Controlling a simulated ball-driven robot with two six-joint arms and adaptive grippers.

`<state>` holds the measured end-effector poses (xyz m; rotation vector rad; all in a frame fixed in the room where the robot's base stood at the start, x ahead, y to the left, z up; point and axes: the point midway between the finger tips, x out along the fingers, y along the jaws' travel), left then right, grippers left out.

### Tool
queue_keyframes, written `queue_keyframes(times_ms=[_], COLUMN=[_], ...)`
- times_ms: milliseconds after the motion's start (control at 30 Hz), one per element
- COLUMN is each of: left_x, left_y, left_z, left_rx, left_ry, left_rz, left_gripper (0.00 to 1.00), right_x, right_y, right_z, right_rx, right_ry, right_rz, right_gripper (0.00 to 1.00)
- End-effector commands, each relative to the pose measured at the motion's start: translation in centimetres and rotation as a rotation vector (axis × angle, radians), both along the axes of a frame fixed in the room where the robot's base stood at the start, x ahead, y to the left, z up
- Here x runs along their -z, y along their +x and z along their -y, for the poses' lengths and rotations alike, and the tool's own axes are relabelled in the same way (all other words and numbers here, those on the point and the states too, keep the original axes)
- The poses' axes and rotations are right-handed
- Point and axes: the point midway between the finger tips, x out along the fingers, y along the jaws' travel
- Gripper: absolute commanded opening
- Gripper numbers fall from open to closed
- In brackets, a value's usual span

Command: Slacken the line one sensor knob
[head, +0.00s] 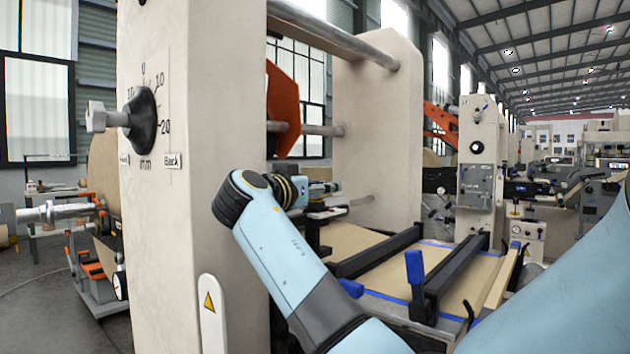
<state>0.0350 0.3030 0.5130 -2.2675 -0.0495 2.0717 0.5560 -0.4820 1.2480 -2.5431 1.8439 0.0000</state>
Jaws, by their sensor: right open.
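I cannot make out the line one sensor knob there, and I cannot tell whether the fingers touch anything. A black dial knob (141,120) with a grey metal handle (100,117) is on the near column, by a millimetre scale marked Back. My left gripper is not in view.
The thick cream column (205,130) stands close on the left, with a second cream frame plate (378,120) behind it. Dark rails with blue clamp levers (414,268) lie over the brown kraft web (462,275). An orange arm plate (283,105) hangs above the gripper.

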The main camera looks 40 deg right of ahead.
Motion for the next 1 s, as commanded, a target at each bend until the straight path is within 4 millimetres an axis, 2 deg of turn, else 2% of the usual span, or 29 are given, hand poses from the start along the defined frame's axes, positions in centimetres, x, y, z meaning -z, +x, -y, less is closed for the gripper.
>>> queue_keyframes(times_ms=[333,800,1000], left_x=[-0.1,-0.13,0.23], left_y=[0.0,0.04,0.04], left_z=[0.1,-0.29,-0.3], left_rx=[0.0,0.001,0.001], left_ry=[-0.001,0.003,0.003], left_rz=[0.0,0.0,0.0], left_gripper=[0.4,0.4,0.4], right_x=[0.04,0.02,0.22], right_y=[0.16,0.15,-0.03], right_z=[0.56,0.53,0.72], right_rx=[0.0,0.0,-0.081], right_ry=[0.0,0.0,0.0], right_rz=[0.0,0.0,-0.001], right_gripper=[0.7,0.12,0.11])
